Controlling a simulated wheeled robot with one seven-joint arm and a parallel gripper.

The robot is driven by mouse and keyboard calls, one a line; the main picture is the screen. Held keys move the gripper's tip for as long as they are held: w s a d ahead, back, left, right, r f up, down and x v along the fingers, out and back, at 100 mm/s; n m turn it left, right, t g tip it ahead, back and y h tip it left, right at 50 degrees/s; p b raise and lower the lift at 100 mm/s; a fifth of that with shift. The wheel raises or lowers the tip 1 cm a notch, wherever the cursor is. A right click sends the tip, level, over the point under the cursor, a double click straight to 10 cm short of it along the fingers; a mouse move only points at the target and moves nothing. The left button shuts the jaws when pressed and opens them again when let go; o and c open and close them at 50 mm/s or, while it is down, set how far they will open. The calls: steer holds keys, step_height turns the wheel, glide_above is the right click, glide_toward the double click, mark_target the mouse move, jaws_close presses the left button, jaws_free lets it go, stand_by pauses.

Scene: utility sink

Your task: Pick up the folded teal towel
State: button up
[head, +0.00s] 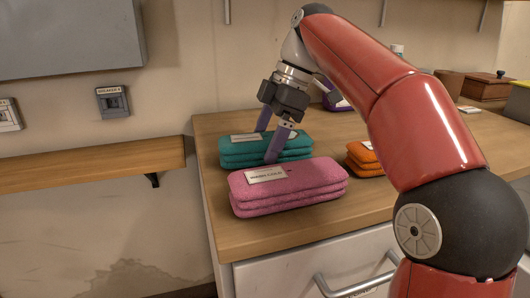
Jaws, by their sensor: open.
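The folded teal towel (236,157) lies on the wooden counter near its left edge, with a pale label on top. It sits just behind a folded pink towel (310,182). My gripper (270,146) is open and points down at the teal towel. One purple finger is at its far side and the other is at its near side, close to the pink towel. Part of the teal towel is hidden by the near finger. I cannot tell whether the fingers touch the cloth.
A folded orange towel (362,152) lies to the right, partly behind my arm. A wooden box (486,88) stands at the back right of the counter (222,222). A wall shelf (95,163) is at the left. Bare counter lies in front of the pink towel.

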steer(key=shift+a+f, duration=0.2)
steer(key=shift+f, duration=0.45)
steer(key=c, duration=1.1)
steer(key=shift+r, duration=0.1)
